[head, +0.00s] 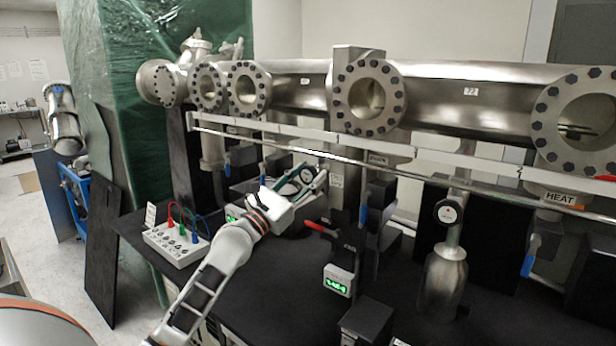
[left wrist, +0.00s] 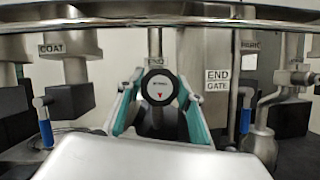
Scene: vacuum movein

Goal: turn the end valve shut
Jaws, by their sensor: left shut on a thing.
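The end valve (head: 307,175) is a round knob with a black rim and a white face. The right gripper is not in view.
A horizontal rail (head: 370,160) runs above the gripper, below a large steel pipe (head: 440,85). A red handle (head: 320,228) and a lit green display (head: 338,281) are to the right.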

